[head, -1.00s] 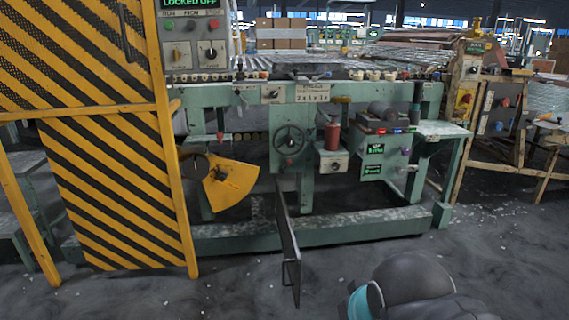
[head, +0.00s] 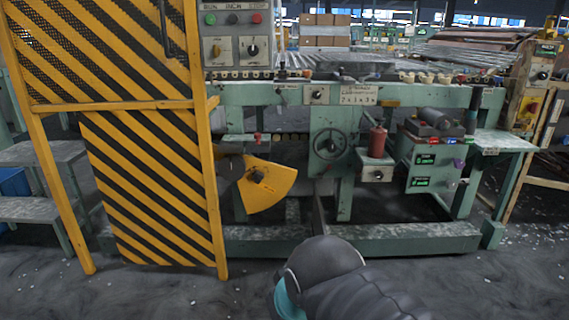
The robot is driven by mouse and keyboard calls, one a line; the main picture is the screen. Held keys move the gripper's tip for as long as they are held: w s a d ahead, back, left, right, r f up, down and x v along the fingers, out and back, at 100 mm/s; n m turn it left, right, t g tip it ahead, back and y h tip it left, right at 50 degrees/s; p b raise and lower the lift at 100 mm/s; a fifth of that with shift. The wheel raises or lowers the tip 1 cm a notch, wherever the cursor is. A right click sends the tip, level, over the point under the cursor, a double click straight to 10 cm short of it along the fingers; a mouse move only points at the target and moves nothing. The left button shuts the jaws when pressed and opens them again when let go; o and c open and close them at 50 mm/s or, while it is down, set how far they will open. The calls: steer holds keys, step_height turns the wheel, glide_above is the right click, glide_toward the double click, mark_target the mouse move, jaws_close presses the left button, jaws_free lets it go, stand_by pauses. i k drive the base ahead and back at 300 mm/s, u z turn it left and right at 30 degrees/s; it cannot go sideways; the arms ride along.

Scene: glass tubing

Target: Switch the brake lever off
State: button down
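No part is readably labelled as the brake lever. An upright lever with a dark grip (head: 473,110) stands at the right of the green machine (head: 280,94), beside a control box (head: 432,165). A yellow quadrant plate (head: 268,187) with a dark hub is mounted low at the left. A thin dark bar (head: 319,212) hangs below the handwheel (head: 331,144), seen nearly edge-on, its lower end hidden by my arm. My arm's dark rounded joint with a teal ring shows at the bottom centre. My gripper is not in view.
A yellow-and-black striped guard (head: 150,185) stands at the left front. A red cylinder (head: 377,141) sits on a small shelf right of the handwheel. A panel with buttons and switches (head: 234,35) is above. The floor (head: 160,295) is open in front.

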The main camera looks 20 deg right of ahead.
mark_target(320, 175)
steer(key=u, duration=0.1)
steer(key=i, duration=0.65)
steer(key=z, duration=0.7)
steer(key=i, duration=0.5)
steer(key=z, duration=0.6)
